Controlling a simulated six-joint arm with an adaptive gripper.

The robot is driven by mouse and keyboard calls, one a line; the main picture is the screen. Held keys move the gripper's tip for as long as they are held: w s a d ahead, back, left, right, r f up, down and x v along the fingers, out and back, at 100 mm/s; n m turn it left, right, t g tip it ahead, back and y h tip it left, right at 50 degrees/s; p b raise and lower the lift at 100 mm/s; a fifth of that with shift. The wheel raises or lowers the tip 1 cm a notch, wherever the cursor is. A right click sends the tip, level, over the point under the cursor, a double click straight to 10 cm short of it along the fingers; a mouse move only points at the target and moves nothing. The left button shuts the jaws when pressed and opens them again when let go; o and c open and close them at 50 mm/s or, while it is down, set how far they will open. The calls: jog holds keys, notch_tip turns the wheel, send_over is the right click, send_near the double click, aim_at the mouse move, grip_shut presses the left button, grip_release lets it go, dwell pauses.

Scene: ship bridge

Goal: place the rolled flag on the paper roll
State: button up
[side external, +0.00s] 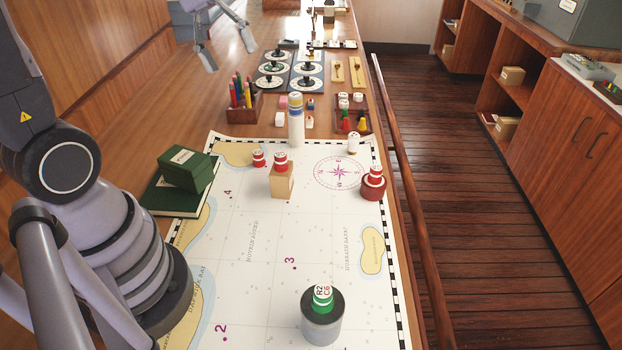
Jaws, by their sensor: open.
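The paper roll (296,130) is a tall white cylinder standing upright at the far edge of the chart. A rolled flag (295,104) with blue and yellow bands and a pale top sits upright on its upper end. Other small rolled flags stand about: a red one (281,164) on a wooden block, a red one (259,159) on the chart, a red one (375,174) on a dark red cylinder, and a green one (322,297) on a grey cylinder. My gripper (228,50) is open and empty at the top, left of and apart from the paper roll.
Green books (187,169) lie at the chart's left edge. A white piece (353,142) stands near the compass rose. A pencil holder (243,112), dial plates (271,68) and a tray of coloured pieces (350,121) stand beyond the chart. The chart's middle (310,235) is clear.

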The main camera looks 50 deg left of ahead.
jog(key=s+a+r+m+t+y, duration=0.2)
jog(key=s+m+y, duration=0.4)
jog(key=s, duration=0.5)
jog(key=r+m+t, duration=0.1)
jog(key=t, duration=0.1)
jog(key=shift+r+m+t, duration=0.15)
jog(key=shift+m+t, duration=0.15)
jog(key=shift+s, duration=0.1)
